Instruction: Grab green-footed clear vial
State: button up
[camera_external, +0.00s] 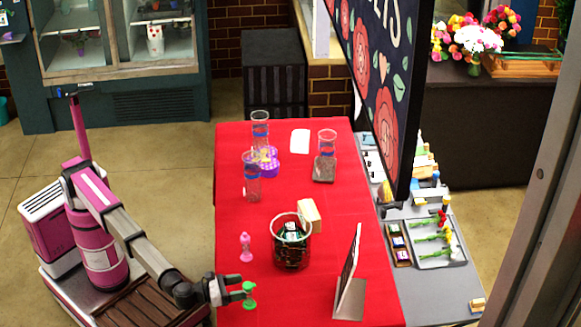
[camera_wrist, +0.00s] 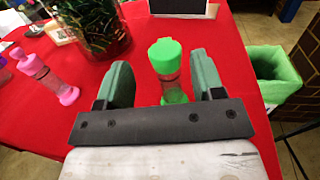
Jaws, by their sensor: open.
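The green-footed clear vial (camera_wrist: 170,75) has a green cap, a clear body and a green foot. It stands upright on the red table, between the two fingers of my gripper (camera_wrist: 164,80) in the wrist view. The fingers are open, with a gap on each side of the vial. In the external view the vial (camera_external: 249,294) is at the near left part of the table, at the tip of my gripper (camera_external: 234,288). My gripper's front bar hides the lower edge of the vial's foot in the wrist view.
A pink-footed vial (camera_external: 246,246) stands farther back on the red table (camera_external: 225,215). A round basket (camera_external: 291,250) holding small packets is right of it. A standing sign (camera_external: 350,280) is at the right. A green-lined bin (camera_wrist: 272,70) stands on the floor beside the table.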

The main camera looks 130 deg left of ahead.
aim_at(252, 289)
jog(key=x, duration=0.5)
jog(key=shift+w+d+f, duration=0.1)
jog(key=shift+w+f, duration=0.15)
grip_shut()
